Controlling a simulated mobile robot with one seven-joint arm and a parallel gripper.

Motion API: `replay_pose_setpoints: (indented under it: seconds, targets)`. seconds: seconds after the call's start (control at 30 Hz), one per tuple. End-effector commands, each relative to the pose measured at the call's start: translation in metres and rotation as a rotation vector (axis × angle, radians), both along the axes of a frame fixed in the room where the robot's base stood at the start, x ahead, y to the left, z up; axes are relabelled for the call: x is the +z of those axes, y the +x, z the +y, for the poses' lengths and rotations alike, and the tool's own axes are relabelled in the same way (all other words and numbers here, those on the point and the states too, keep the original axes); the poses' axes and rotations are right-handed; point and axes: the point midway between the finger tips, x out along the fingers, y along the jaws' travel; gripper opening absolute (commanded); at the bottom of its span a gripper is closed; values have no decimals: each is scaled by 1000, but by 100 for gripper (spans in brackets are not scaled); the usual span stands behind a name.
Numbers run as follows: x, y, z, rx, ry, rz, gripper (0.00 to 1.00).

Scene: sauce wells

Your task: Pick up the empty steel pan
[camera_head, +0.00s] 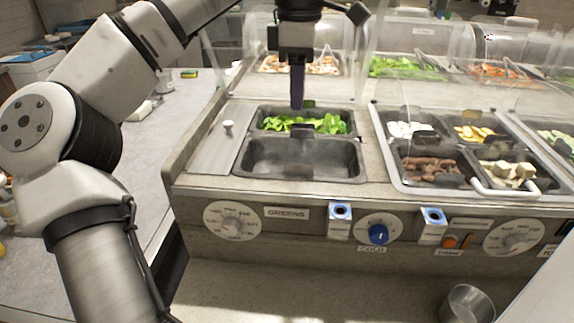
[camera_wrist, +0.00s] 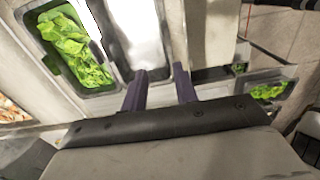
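The empty steel pan (camera_head: 303,160) sits in the front of the left well, just in front of a pan of leafy greens (camera_head: 318,124). In the wrist view the empty pan shows as a bright, bare basin (camera_wrist: 140,32) beside the greens (camera_wrist: 72,48). My gripper (camera_head: 297,104) points down above the well, with purple fingers. In the wrist view its fingers (camera_wrist: 160,72) are apart with nothing between them. The left fingertip appears over the pan's near end and the right one by its side rim. I cannot tell the exact height above the rim.
A frame of several filled food pans (camera_head: 378,150) stands right of the well. Clear guards (camera_head: 405,80) rise behind. A flat steel lid with a knob (camera_head: 212,145) lies left. A round metal container (camera_head: 467,303) stands at the lower right. The left counter has free room.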

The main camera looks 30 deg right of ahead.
Motion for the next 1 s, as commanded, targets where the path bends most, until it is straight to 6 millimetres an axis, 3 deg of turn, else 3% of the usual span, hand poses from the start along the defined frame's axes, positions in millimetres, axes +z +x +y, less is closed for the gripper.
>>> replay_pose_setpoints:
  seconds: [0.4, 0.67, 1.0]
  targets:
    - [-69, -1, 0, -3, 0, 5, 29]
    - [-87, -2, 0, -1, -1, 3, 29]
    - [-131, -10, 1, -2, -2, 4, 29]
